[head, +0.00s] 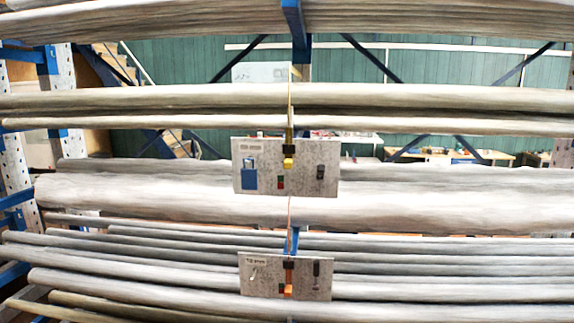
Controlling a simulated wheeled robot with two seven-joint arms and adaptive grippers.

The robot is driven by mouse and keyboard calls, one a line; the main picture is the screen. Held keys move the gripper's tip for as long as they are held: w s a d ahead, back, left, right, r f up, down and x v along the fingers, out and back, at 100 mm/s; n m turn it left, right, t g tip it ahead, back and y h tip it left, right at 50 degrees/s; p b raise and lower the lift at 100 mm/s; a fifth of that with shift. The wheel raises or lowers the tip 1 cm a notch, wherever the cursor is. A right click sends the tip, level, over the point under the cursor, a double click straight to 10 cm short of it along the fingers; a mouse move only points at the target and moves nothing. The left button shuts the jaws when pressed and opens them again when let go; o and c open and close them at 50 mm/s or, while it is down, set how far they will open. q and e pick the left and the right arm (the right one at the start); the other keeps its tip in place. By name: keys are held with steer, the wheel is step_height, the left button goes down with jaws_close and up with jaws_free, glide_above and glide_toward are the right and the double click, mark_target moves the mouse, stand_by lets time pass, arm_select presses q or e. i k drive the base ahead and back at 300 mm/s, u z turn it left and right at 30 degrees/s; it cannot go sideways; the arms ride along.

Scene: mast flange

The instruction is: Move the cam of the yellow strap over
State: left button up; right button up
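The yellow strap (290,105) runs down over the upper long poles to the upper grey panel. Its cam, a small yellow piece (287,163) under a dark buckle (289,150), sits near the top middle of that panel (304,183). The cam is too small to tell which way it is turned. Neither of my grippers shows in the head view.
A blue padlock-like part (249,169), a red-green piece (281,182) and a dark piece (320,172) are on the upper panel. A lower panel (262,287) carries an orange strap's cam (288,291). Long poles (450,195) lie across the rack.

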mark_target(320, 167)
steer(key=i, duration=0.9)
steer(key=z, duration=0.35)
